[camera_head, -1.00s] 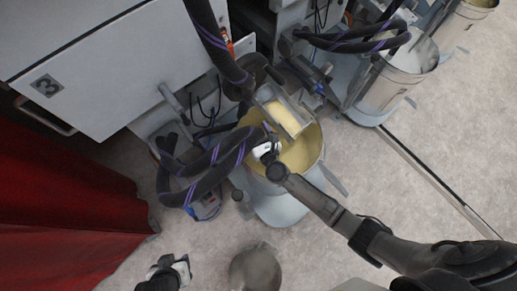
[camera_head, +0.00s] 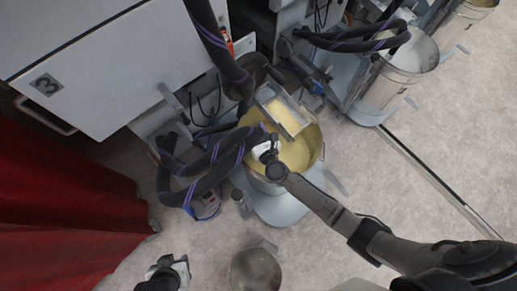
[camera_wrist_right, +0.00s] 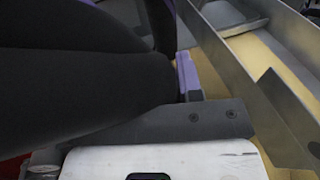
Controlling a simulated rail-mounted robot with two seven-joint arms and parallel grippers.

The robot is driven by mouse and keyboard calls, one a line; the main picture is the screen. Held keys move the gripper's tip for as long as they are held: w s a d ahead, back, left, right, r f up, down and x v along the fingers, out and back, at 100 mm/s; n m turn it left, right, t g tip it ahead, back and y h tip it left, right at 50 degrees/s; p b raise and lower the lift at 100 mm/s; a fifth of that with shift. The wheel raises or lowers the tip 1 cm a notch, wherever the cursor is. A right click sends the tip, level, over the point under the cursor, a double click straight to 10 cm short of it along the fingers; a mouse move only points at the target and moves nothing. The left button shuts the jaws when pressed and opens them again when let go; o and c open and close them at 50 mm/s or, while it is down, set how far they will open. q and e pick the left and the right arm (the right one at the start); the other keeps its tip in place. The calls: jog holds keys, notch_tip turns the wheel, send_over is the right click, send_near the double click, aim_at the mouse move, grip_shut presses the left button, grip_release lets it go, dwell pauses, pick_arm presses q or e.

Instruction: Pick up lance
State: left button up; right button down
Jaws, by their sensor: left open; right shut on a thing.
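The lance, on the end of a thick black hose with purple stripes (camera_head: 205,172), is at the rim of a bucket of yellow paint (camera_head: 297,155). My right gripper (camera_head: 264,150) is shut on it above the paint; the gripped part is mostly hidden by the gripper. In the right wrist view the dark hose (camera_wrist_right: 85,90) fills the left side, close beside the gripper. The lance's lower end is hidden. My left gripper (camera_head: 180,268) is open and empty, low over the floor at the bottom left, apart from the hose.
A metal tray with yellow paint (camera_head: 284,115) stands over the bucket's far side. A steel pot (camera_head: 255,272) is on the floor at the bottom. A white cabinet (camera_head: 110,60), a red curtain (camera_head: 65,215) and a second bucket (camera_head: 405,75) surround the area.

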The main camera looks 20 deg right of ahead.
jog(key=shift+r, duration=0.1)
notch_tip(320, 180, up, 47)
jog(key=p, duration=4.3)
jog(key=shift+f, duration=0.2)
jog(key=shift+r, duration=0.1)
